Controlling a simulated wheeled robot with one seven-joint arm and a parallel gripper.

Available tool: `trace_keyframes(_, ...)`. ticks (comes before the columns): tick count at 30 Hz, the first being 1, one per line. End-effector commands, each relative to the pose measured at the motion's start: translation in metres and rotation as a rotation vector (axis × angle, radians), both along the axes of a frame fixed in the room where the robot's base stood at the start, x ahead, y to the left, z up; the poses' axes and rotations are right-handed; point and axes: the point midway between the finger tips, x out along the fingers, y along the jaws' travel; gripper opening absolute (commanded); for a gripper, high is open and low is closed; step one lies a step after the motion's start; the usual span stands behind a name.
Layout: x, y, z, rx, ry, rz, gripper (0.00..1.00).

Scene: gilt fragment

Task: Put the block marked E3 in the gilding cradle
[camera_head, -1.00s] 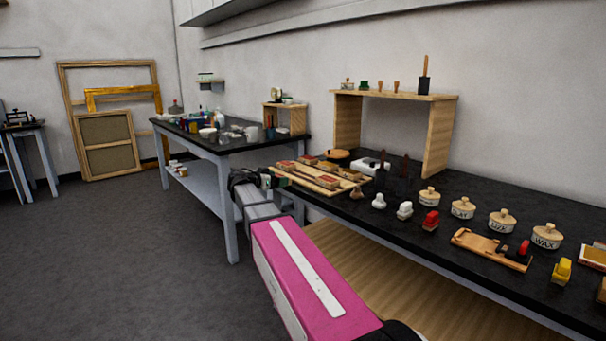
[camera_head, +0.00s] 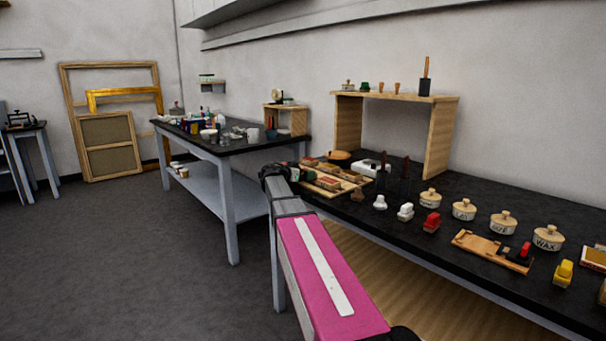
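No marking E3 can be read at this size. Several small reddish and tan blocks (camera_head: 328,184) lie in a flat wooden tray (camera_head: 352,186) on the near black bench. Which one is E3, I cannot tell. A light wooden holder (camera_head: 478,243) with a black and red piece at its right end lies further right; whether it or the tray is the gilding cradle, I cannot tell. My gripper (camera_head: 273,172) is a small dark shape at the far end of my pink arm, at the tray's left end. Its fingers and anything in them cannot be made out.
Lidded pots (camera_head: 464,209), white and red stampers (camera_head: 431,222) and a yellow one (camera_head: 563,272) line the near bench (camera_head: 400,230). A wooden shelf (camera_head: 440,135) stands behind. A second cluttered table (camera_head: 228,147) stands further back. The floor at left is clear.

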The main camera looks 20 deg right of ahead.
Motion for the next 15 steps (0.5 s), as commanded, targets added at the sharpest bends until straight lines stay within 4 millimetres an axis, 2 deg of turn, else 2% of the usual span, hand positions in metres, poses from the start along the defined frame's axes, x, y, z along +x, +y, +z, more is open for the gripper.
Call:
trace_keyframes(9, -0.0002, 0.0007, -0.0027, -0.001, 0.0, 0.001, 0.67)
trace_keyframes(10, -0.0003, 0.0008, -0.0026, -0.001, 0.0, 0.001, 0.98)
trace_keyframes(15, -0.0003, 0.0008, -0.0024, -0.001, 0.0, 0.001, 1.0)
